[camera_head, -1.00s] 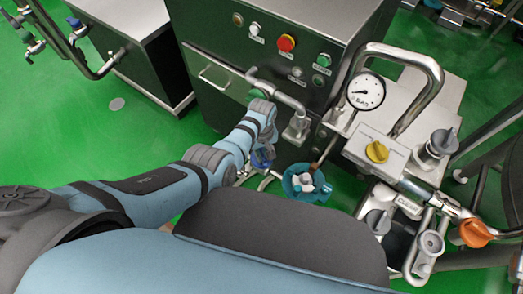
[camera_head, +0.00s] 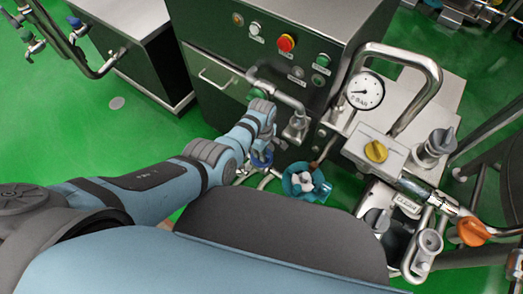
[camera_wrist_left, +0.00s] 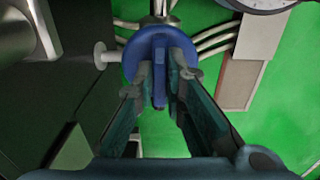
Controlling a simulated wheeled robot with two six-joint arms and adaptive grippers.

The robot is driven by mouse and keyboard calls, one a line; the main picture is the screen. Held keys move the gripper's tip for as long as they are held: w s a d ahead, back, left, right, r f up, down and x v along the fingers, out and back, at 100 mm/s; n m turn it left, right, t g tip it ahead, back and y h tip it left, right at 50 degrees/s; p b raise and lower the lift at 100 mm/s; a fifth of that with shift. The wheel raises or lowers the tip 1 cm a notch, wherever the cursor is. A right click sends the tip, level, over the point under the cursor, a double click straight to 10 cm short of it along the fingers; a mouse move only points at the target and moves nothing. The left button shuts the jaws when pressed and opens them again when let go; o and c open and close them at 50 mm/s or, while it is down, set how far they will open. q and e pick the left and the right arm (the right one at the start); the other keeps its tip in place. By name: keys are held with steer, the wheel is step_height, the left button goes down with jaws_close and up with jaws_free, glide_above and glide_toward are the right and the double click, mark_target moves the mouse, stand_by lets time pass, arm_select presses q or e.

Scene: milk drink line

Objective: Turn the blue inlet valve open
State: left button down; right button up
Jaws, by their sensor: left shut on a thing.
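The blue inlet valve (camera_wrist_left: 145,62) shows close up in the left wrist view, with a round blue body and a raised grip bar that runs up and down the picture. My left gripper (camera_wrist_left: 163,84) is shut on this bar, one finger on each side. My right gripper is not in view.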

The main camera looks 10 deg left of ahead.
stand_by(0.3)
arm_select(q)
steer(key=c, duration=1.7)
jaws_free()
steer(key=shift+o, duration=0.2)
step_height(320, 180, up, 12)
steer(key=shift+f, duration=0.1)
